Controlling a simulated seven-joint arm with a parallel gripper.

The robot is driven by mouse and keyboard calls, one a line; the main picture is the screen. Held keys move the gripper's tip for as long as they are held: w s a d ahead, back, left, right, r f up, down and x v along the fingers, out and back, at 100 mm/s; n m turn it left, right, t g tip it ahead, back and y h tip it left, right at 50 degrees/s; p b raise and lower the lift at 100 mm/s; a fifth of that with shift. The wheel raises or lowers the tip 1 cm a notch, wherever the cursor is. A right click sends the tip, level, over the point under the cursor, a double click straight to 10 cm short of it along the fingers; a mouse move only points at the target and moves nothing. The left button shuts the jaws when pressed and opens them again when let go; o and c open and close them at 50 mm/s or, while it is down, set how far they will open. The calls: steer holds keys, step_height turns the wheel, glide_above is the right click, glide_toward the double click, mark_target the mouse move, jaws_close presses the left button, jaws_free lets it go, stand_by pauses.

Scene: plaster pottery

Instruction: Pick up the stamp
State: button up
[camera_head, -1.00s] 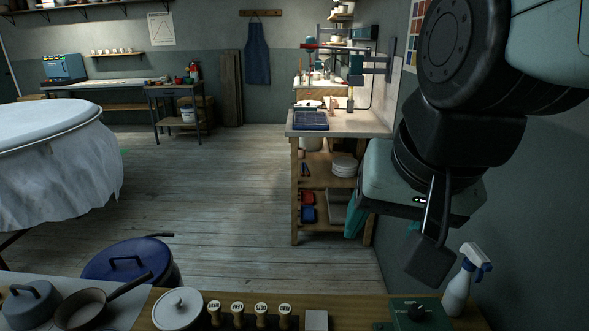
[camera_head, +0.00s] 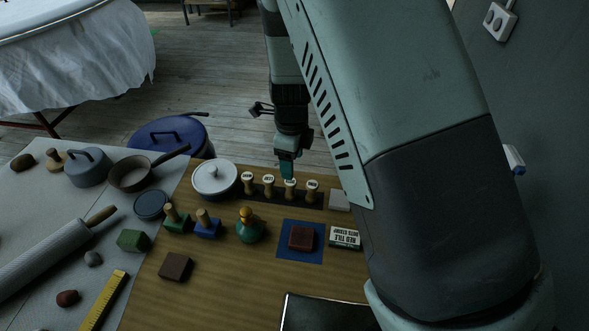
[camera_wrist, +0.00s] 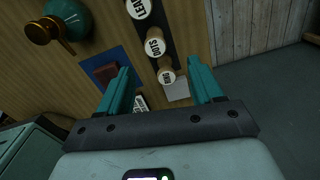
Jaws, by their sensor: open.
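Several wooden stamps with round white lettered tops stand upright in a row on a dark strip. They are the first (camera_head: 249,178), second (camera_head: 269,181), third (camera_head: 290,189) and rightmost stamp (camera_head: 312,188). My gripper (camera_head: 287,173) points down over the third stamp in the head view. In the wrist view my gripper (camera_wrist: 160,71) is open and empty, with its teal fingers spread. The gap in height is hard to tell.
A white lidded pot (camera_head: 215,178) stands left of the row. Green (camera_head: 176,222) and blue handled blocks (camera_head: 206,229), a green knobbed object (camera_head: 249,231), a red tile (camera_head: 301,238) on a blue mat (camera_head: 287,255) and a lettered card (camera_head: 345,237) lie in front.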

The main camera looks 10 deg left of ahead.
mark_target(291, 189)
step_height(291, 189, down, 6)
steer(key=shift+f, duration=0.2)
step_height(291, 189, down, 5)
steer(key=shift+s+a+f, duration=0.1)
steer(key=shift+s+a, duration=0.05)
